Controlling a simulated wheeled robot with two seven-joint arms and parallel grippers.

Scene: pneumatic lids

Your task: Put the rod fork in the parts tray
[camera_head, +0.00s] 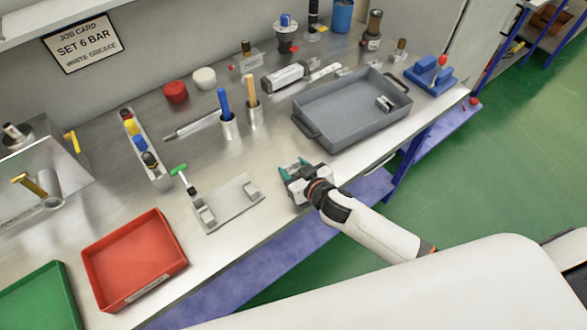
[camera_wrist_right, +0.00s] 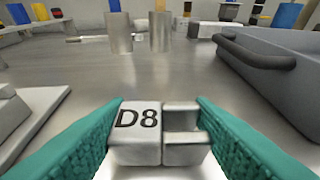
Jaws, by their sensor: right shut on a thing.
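The rod fork (camera_wrist_right: 142,132), a small metal block marked "D8" with a slotted end, is between the teal fingers of my right gripper (camera_wrist_right: 160,128) in the right wrist view. My right gripper is shut on it, over the steel bench; in the head view the gripper (camera_head: 293,168) is just left of and in front of the grey tray (camera_head: 340,136), and the fork is mostly hidden there. The grey tray also shows at the right of the wrist view (camera_wrist_right: 275,85). A small metal part (camera_head: 384,103) lies in the tray's right side. My left gripper is not in view.
Two metal cups with blue and tan handles (camera_head: 229,126) stand behind. A red tray (camera_head: 134,262) is at front left. The bench's front edge is close to the gripper.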

